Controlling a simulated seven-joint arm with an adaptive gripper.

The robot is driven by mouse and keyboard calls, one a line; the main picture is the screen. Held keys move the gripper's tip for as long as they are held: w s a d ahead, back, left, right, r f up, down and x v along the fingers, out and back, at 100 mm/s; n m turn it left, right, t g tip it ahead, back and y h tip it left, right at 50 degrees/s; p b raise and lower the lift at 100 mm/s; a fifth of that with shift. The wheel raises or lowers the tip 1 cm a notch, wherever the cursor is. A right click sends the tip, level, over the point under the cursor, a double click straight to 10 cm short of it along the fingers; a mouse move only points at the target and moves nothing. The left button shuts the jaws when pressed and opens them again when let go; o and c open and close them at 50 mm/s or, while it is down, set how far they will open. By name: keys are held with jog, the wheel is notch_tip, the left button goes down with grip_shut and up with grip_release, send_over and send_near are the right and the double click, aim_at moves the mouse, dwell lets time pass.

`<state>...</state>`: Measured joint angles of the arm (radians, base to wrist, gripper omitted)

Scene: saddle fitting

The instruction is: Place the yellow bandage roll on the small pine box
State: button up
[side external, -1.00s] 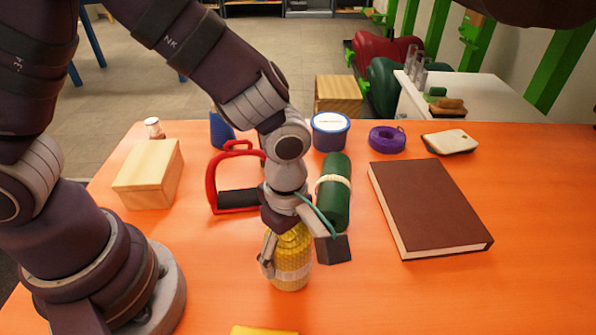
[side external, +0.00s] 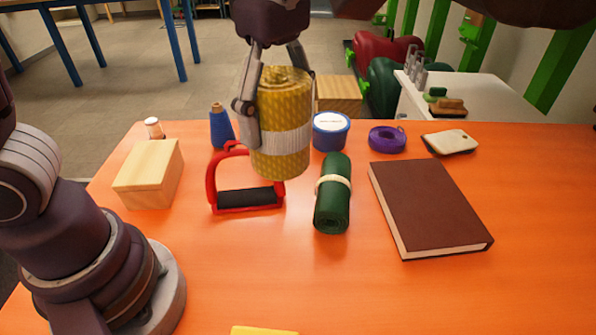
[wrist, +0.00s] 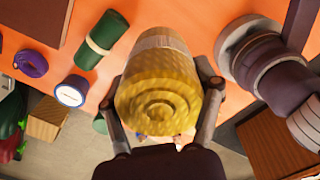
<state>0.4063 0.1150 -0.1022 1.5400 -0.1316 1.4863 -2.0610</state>
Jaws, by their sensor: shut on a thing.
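The yellow bandage roll (side external: 283,112) with a pale band is held upright, high above the orange table. My gripper (side external: 280,105) is shut on it, with a finger on each side. In the wrist view the roll's spiral end (wrist: 158,105) faces the camera between the fingers. The small pine box (side external: 149,175) sits on the table at the left, in the side view left of the roll and apart from it. Its top is bare. I cannot pick out the pine box in the wrist view.
A red stirrup (side external: 246,200) stands between the box and a green roll (side external: 333,195). A blue thread spool (side external: 221,128), a small bottle (side external: 154,128), a blue tub (side external: 330,130) and purple tape (side external: 387,138) line the back. A brown book (side external: 427,207) lies right.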

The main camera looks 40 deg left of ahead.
jog(key=w+a+n, duration=0.3)
jog(key=a+n, duration=0.2)
jog(key=a, duration=0.4)
jog(key=n, duration=1.2)
send_over(147, 160)
notch_tip(147, 160, down, 13)
jog(key=shift+f, duration=0.1)
jog(key=o, duration=1.2)
jog(key=shift+f, duration=0.1)
